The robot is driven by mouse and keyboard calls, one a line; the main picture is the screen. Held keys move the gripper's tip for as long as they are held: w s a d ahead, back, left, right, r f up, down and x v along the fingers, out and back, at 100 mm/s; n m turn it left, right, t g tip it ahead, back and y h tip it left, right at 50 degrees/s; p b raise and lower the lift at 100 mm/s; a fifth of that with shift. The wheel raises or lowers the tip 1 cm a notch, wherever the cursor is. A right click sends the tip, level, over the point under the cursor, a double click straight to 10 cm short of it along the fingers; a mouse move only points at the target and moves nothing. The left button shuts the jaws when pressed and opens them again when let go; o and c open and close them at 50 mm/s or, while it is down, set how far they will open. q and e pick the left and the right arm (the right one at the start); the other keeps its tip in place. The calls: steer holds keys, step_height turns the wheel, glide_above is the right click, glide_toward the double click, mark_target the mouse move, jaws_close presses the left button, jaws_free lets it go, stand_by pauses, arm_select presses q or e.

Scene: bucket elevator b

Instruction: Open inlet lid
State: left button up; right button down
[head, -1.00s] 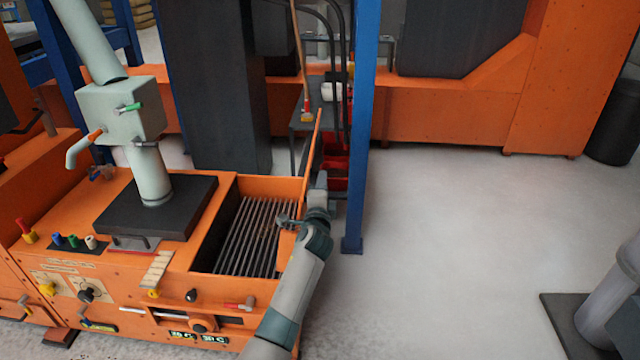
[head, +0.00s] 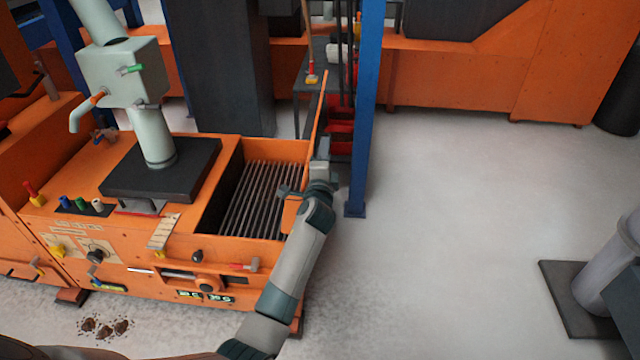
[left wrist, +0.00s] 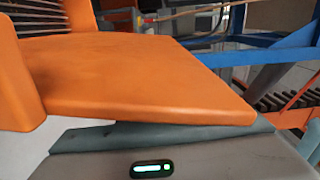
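The inlet lid (head: 319,112) is an orange panel, seen nearly edge-on in the head view. It stands upright, leaning slightly, at the right side of the inlet. The inlet is open, with its dark bar grate (head: 262,198) exposed. My left gripper (head: 287,193) is at the inlet's right edge, beside the lower part of the lid. Its fingers are small and partly hidden, so I cannot tell whether they are open or touch the lid. In the left wrist view, a large orange panel (left wrist: 140,75) fills the middle, close to the camera. My right gripper is out of view.
A grey pipe column (head: 152,135) rises from the machine top left of the inlet. A blue post (head: 364,110) stands just right of the lid. Brown clumps (head: 105,328) lie on the floor in front. Open floor (head: 460,220) lies to the right.

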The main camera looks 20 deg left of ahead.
arm_select(q)
steer(key=v, duration=1.4)
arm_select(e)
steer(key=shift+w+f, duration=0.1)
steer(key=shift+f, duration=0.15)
